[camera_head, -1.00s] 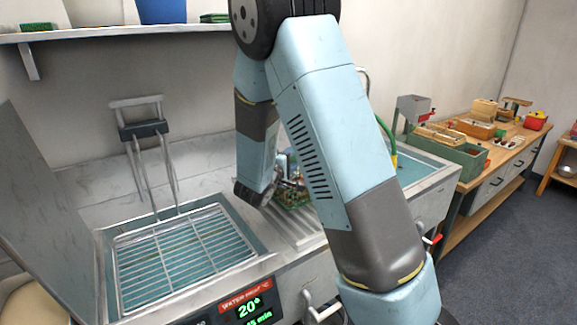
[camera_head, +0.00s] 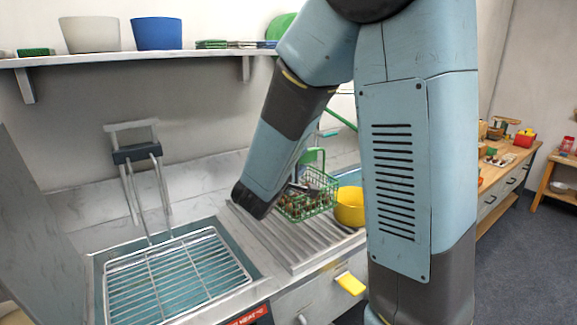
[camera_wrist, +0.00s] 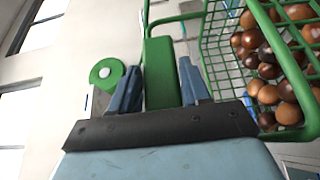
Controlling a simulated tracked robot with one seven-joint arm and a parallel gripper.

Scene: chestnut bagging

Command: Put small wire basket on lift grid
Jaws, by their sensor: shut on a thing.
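The small green wire basket (camera_head: 308,205), filled with brown chestnuts, is over the ribbed drainboard in the head view. It also shows at the right of the wrist view (camera_wrist: 209,45). My gripper (camera_wrist: 158,82) is shut on the basket's green handle (camera_wrist: 161,62), with one blue finger on each side. In the head view my arm hides the fingers. I cannot tell whether the basket touches the drainboard. The lift grid (camera_head: 178,278), a bare metal wire rack, lies in the basin at left, with its upright frame behind. The basket is apart from it, to its right.
The ribbed drainboard (camera_head: 275,242) lies between the basin and a yellow bowl (camera_head: 349,207). A raised grey panel (camera_head: 35,215) stands left of the basin. A shelf (camera_head: 120,58) with pots runs above. A wooden workbench (camera_head: 505,175) is at right.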

